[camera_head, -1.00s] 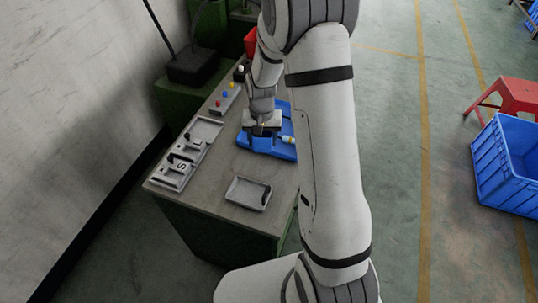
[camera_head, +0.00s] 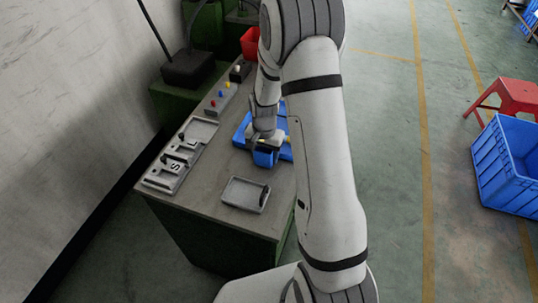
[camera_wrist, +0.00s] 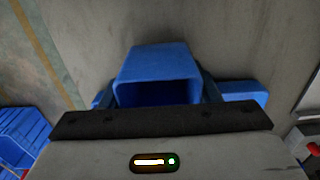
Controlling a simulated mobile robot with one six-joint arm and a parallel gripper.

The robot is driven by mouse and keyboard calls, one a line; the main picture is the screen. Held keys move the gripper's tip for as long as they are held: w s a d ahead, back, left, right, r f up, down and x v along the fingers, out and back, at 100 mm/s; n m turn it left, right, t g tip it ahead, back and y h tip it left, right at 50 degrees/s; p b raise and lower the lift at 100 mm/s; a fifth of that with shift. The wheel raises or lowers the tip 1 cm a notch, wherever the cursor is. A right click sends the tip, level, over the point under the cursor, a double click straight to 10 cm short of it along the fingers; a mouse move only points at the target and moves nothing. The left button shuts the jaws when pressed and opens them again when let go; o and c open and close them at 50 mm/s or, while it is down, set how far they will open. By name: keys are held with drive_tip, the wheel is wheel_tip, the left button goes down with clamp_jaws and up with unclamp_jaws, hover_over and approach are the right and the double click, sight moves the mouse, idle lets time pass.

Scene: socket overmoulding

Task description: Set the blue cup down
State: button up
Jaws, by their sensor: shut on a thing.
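The blue cup (camera_head: 265,158) is held at the end of my gripper (camera_head: 264,142), near the front edge of a blue tray (camera_head: 240,134) on the workbench. In the wrist view the cup (camera_wrist: 158,64) sits between the two fingers, its dark open mouth towards my wrist. My gripper (camera_wrist: 158,98) is shut on it. I cannot tell how far its base is from the bench top. The blue tray also shows in the wrist view (camera_wrist: 242,88), partly hidden behind the fingers.
A small grey tray (camera_head: 232,203) lies near the bench's front edge. A grey fixture (camera_head: 160,187) with letters runs along the left. Coloured buttons (camera_head: 220,98) and a red bin (camera_head: 250,42) are farther back. A blue crate (camera_head: 510,205) and red stool (camera_head: 515,95) stand on the floor right.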

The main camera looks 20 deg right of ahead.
drive_tip(key=shift+f, duration=0.95)
drive_tip(key=o, duration=1)
drive_tip(key=shift+r, duration=0.1)
